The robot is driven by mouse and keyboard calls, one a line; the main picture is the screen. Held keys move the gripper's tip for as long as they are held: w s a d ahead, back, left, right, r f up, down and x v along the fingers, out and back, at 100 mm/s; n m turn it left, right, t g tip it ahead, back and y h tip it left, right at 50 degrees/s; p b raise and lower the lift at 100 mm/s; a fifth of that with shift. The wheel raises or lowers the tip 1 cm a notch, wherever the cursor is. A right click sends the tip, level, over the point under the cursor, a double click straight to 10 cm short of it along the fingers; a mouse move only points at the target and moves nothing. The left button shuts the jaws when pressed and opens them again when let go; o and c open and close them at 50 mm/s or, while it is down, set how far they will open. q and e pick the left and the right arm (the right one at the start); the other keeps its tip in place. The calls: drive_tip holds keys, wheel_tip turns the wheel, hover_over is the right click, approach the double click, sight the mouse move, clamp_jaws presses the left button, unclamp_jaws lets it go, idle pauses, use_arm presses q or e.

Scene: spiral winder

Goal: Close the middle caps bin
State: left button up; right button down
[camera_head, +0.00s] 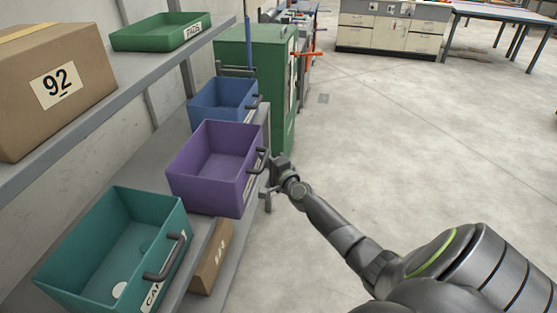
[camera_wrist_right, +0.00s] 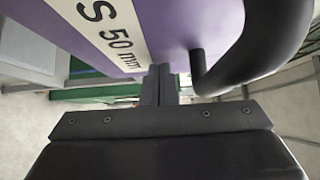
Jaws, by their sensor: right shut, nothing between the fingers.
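The middle bin is an open-topped purple bin (camera_head: 205,185) between a blue and a teal one, its front standing out past the shelf edge. Its dark handle (camera_head: 256,168) is on the front and shows large in the right wrist view (camera_wrist_right: 255,50). A white label reading "S 50 mm" (camera_wrist_right: 105,32) is on the purple front. My right gripper (camera_head: 270,176) is shut and empty at the front, beside the handle. In the right wrist view its closed fingers (camera_wrist_right: 160,84) point at the purple face; whether they touch it I cannot tell. My left gripper is out of view.
A teal bin (camera_head: 80,225) stands nearer and a blue bin (camera_head: 222,98) farther along the grey shelf (camera_head: 221,262). A carton (camera_head: 212,258) sits below. The upper shelf holds a box marked 92 (camera_head: 55,85) and a green tray (camera_head: 160,35). The floor at right is clear.

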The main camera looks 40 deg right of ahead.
drive_tip(key=w+a, duration=0.3)
drive_tip(key=w, duration=0.1)
drive_tip(key=w+a+b, duration=0.1)
drive_tip(key=w+a, duration=0.3)
drive_tip(key=shift+w+a, duration=0.15)
drive_tip(key=shift+w, duration=0.1)
drive_tip(key=shift+r, duration=0.2)
